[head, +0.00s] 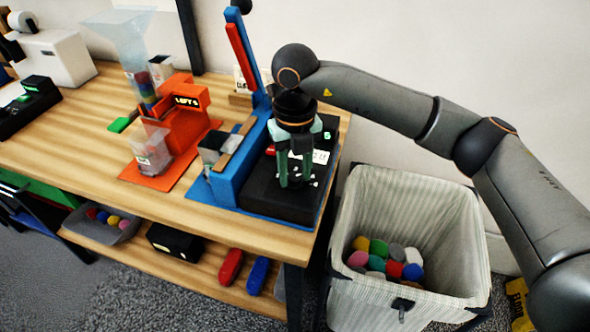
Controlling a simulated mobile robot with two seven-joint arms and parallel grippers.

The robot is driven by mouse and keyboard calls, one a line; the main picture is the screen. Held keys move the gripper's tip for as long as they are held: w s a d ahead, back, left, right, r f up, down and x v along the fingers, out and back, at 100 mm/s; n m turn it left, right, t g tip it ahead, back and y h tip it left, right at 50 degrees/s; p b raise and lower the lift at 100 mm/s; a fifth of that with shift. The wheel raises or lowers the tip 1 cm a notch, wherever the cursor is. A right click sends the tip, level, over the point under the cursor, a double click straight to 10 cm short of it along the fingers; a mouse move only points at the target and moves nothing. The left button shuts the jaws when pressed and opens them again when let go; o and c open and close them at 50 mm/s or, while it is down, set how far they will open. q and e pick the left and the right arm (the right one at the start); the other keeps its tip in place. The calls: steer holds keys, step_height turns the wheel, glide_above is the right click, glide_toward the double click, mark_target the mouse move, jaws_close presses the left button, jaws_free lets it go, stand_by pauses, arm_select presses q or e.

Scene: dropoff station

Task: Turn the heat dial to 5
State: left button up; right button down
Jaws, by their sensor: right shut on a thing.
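My right gripper (296,172) points down over the black box (262,195) at the right end of the table. Its fingers are shut on the heat dial, which is mostly hidden between and behind them. Small white marks show on the box top around the fingertips. A small green character (327,135), which looks like a 5, glows at the back of the box. My left gripper is not in view.
A blue press-like frame (232,172) with a tall upright stands left of the box. An orange stand (183,125) with a clear hopper is farther left. A striped basket (350,235) of coloured pieces stands right of the wooden table (75,125). A shelf below holds small items.

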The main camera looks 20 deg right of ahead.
mark_target(295, 177)
steer(key=shift+r, duration=0.1)
steer(key=shift+c, duration=2.2)
jaws_free()
step_height(295, 177, up, 12)
steer(key=shift+r, duration=0.25)
steer(key=shift+f, duration=0.1)
